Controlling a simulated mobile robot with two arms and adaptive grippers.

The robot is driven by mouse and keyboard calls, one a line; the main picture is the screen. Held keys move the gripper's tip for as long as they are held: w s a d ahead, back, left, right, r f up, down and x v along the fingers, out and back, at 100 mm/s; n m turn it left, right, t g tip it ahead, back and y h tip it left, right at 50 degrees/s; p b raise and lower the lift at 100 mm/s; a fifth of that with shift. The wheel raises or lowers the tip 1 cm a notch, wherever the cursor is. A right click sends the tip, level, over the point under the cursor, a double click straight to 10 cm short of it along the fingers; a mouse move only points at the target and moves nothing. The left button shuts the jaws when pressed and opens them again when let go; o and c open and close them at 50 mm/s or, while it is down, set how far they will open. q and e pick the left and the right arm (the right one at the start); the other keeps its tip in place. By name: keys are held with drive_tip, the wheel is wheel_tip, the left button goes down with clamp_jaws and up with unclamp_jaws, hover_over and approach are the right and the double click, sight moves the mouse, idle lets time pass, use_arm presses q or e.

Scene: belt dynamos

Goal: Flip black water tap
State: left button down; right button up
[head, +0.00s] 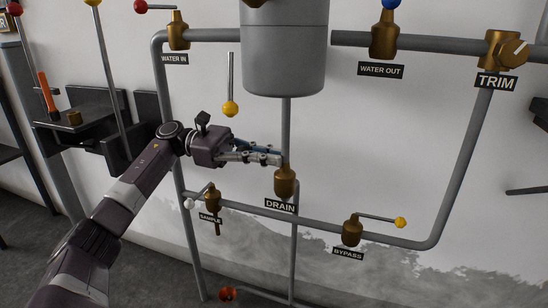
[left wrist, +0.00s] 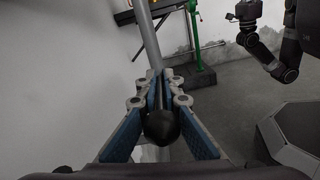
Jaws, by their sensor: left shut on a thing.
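The black tap's round black knob (left wrist: 160,127) shows in the left wrist view between the blue-padded fingers of my left gripper. The fingers close together ahead of the knob, around the thin lever. In the head view my left gripper (head: 280,160) reaches in from the left, its fingertips at the top of the brass valve body (head: 285,182) labelled DRAIN. The fingers lie nearly level and hide the lever and knob in that view.
Other levers are close by: a yellow knob (head: 230,109) above the gripper, a white SAMPLE knob (head: 188,203) below it, and a yellow BYPASS knob (head: 400,222) at lower right. A grey tank (head: 285,60) hangs above. Pipes frame the wall.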

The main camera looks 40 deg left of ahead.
use_arm(q)
drive_tip(key=c, duration=2.1)
unclamp_jaws()
wheel_tip(320, 180, up, 10)
drive_tip(key=shift+f, duration=0.1)
